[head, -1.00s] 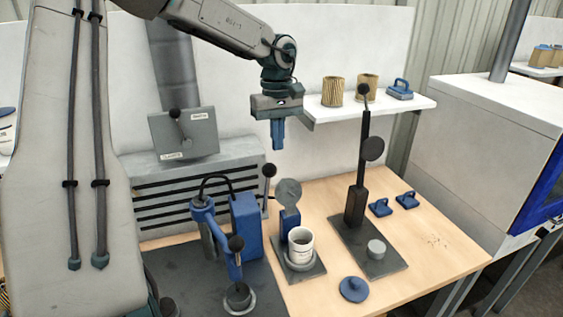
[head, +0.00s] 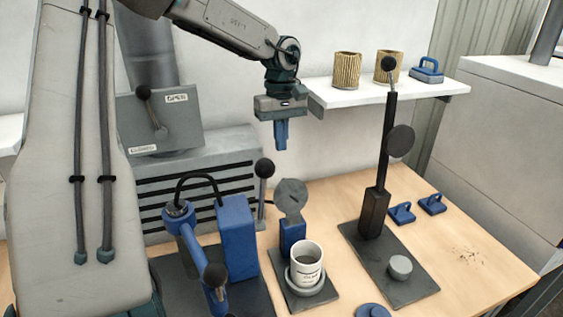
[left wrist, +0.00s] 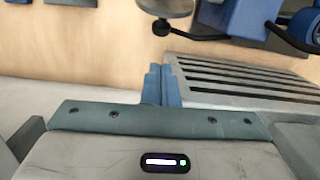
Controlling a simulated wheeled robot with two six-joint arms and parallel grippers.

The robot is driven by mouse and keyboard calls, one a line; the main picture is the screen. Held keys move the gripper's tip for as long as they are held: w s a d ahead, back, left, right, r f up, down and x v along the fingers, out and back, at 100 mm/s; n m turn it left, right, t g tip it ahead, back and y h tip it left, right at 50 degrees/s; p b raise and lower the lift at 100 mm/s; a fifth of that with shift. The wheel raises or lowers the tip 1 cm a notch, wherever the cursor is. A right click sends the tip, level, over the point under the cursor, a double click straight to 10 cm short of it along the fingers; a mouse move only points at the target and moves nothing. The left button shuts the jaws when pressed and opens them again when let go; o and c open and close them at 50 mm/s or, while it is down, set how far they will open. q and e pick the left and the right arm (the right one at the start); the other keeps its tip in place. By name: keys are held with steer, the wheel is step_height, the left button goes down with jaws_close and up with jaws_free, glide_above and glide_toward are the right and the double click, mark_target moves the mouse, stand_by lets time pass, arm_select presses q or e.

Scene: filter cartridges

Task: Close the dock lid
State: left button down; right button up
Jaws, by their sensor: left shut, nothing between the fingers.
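The dock (head: 325,290) is a dark plate with a round seat holding a white cup (head: 307,265) with print on it. Its lid appears to be the round grey disc (head: 291,194), standing up and open on a blue post (head: 292,233) behind the cup. A grey disc edge, likely this lid (left wrist: 165,6), shows at the top of the left wrist view. My left gripper (head: 281,136) hangs in the air above and behind the lid, clear of it, pointing down. Its blue fingers are together and empty in the left wrist view (left wrist: 162,84). My right gripper is out of view.
A black-knobbed lever (head: 265,169) stands left of the lid. A blue-handled press (head: 237,235) and grey vented box (head: 195,180) are further left. A tall dark press (head: 374,210) stands right. A shelf (head: 395,94) with pleated cartridges lies right of the gripper.

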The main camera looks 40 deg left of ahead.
arm_select(q)
step_height(320, 180, down, 9)
steer(key=s+d+p, duration=0.1)
steer(key=p, duration=0.1)
stand_by(0.6)
